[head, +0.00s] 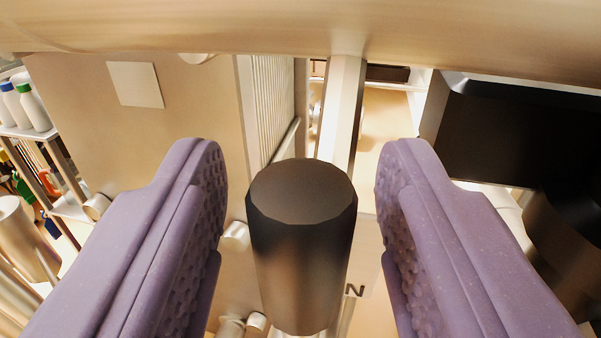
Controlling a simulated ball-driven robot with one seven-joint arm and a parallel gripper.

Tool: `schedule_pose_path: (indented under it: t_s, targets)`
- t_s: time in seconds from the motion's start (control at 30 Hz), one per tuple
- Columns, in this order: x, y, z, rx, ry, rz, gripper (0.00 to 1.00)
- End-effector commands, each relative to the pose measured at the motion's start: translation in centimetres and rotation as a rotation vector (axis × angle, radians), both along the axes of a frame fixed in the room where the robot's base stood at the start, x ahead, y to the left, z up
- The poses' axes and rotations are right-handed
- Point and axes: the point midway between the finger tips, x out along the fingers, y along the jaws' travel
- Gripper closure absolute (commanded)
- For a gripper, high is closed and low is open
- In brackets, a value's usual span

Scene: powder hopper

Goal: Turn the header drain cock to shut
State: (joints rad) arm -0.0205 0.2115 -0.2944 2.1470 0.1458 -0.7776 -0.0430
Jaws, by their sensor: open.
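A black, faceted cylindrical grip (302,245), which looks like the handle of the drain cock, stands in the middle of the head view. Its flat end faces me. My gripper (304,160) is open, with one purple padded finger on each side of the grip. A gap shows on both sides, so neither finger appears to touch it. The cock's body and the handle's root are hidden or out of view. Part of a label with the letter N (355,291) shows just right of the grip, and the rest of it is covered.
A thick tan metal pipe (300,28) crosses the top of the view. A black box (500,135) is close on the right. A tan panel (140,120) stands behind the left finger. Shelves with bottles (30,105) are at far left.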

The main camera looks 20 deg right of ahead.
Motion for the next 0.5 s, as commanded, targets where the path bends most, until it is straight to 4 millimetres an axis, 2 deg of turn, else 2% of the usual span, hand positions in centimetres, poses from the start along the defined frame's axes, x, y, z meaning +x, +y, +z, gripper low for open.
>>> schedule_pose_path:
  t_s: [0.07, 0.27, 0.5]
  targets:
    - [-0.02, 0.02, 0.01, 0.000, 0.000, 0.000, 0.53]
    - [-0.02, 0.03, 0.02, 0.000, 0.000, 0.000, 0.99]
    - [-0.01, 0.06, 0.03, -0.002, 0.002, 0.001, 1.00]
